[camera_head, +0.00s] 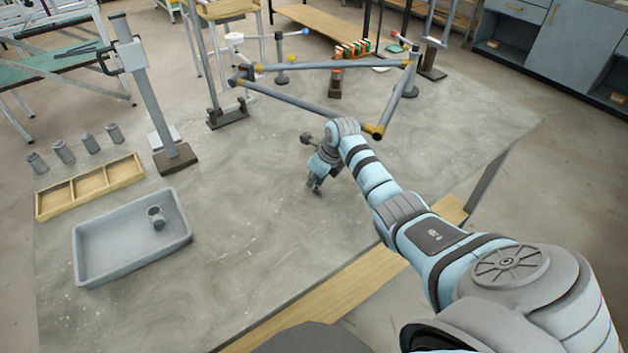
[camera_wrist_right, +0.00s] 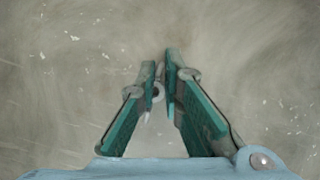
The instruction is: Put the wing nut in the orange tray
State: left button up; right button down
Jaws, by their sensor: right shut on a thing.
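My right gripper (camera_head: 315,185) is low over the middle of the grey table, fingers pointing down. In the right wrist view its teal fingers (camera_wrist_right: 164,85) are nearly together at the tips. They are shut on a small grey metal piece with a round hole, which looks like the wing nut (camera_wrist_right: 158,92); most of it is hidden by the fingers. In the head view the piece is too small to make out. I see no clearly orange tray; a tan tray with three compartments (camera_head: 72,199) lies at the left. My left gripper is not in view.
A grey bin (camera_head: 84,262) holding a grey cylinder (camera_head: 157,218) stands at the left front. Several grey cylinders (camera_head: 64,152) stand behind the tan tray. A post on a dark base (camera_head: 175,159) and a tube frame with yellow corners (camera_head: 300,103) stand farther back. The table (camera_head: 240,240) is clear between bin and gripper.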

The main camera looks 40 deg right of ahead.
jog(key=c, duration=1.7)
grip_release()
